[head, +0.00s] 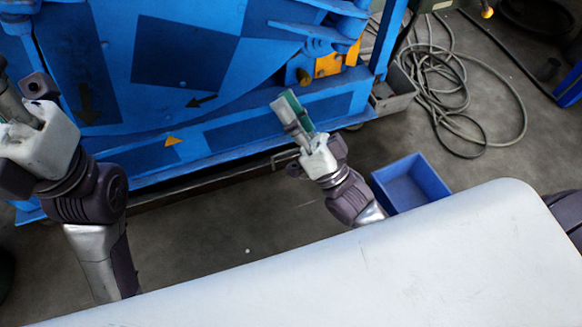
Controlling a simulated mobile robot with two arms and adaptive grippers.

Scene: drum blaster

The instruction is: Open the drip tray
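The blue drum blaster machine (240,130) fills the upper left and middle of the head view. A long dark, narrow tray-like edge (210,187) runs along its foot, close to the floor, and looks like the drip tray; it looks pushed in under the machine. My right gripper (288,108) is in front of the machine's lower blue beam, above and near the right end of that edge. Its fingers overlap in this view, so its opening is unclear. I see nothing held in it. My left gripper (22,92) is at the left edge, partly cut off.
A small blue bin (410,183) stands on the floor to the right of my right arm. A coiled grey hose (440,90) lies on the floor at the upper right. The concrete floor (230,225) in front of the dark edge is clear.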

